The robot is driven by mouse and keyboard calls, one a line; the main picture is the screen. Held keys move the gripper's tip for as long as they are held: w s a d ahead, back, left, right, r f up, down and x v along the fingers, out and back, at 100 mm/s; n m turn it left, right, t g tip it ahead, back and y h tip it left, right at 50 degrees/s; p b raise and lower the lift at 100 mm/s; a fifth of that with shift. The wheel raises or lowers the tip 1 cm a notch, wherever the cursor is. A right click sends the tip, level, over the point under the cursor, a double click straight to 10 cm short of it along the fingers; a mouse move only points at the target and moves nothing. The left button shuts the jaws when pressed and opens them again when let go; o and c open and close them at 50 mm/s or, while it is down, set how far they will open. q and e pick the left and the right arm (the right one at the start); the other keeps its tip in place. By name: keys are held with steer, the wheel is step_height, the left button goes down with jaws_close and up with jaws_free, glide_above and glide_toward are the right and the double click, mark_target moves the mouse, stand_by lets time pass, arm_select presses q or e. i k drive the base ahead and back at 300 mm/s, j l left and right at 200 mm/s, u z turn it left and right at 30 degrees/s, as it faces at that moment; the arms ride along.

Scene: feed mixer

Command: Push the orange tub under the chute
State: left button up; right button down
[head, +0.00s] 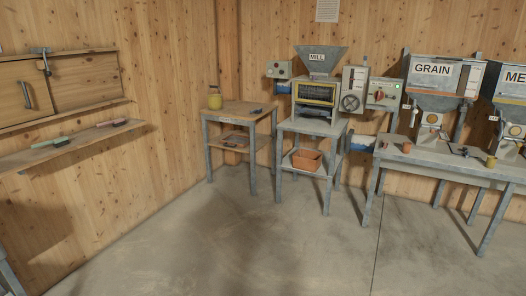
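An orange tub (307,160) sits upright on the lower shelf of the grey metal stand under the mill (317,95). It is small in the head view, and its inside cannot be made out. Grey chutes hang below the grain hopper (434,102) and the hopper marked "ME" (512,110) at the right. A small orange-brown cup (407,147) stands on the bench under the hoppers. Neither of my grippers shows in the head view.
A long bench (450,165) runs to the right. A wall shelf (85,145) is at the left. The concrete floor (240,235) in front is clear.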

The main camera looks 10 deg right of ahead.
mark_target(304, 159)
steer(key=i+l+z, duration=0.3)
steer(key=i, duration=0.5)
steer(key=i+z, duration=0.3)
steer(key=i, duration=2.4)
steer(key=j+u, duration=0.05)
steer(key=j, duration=0.05)
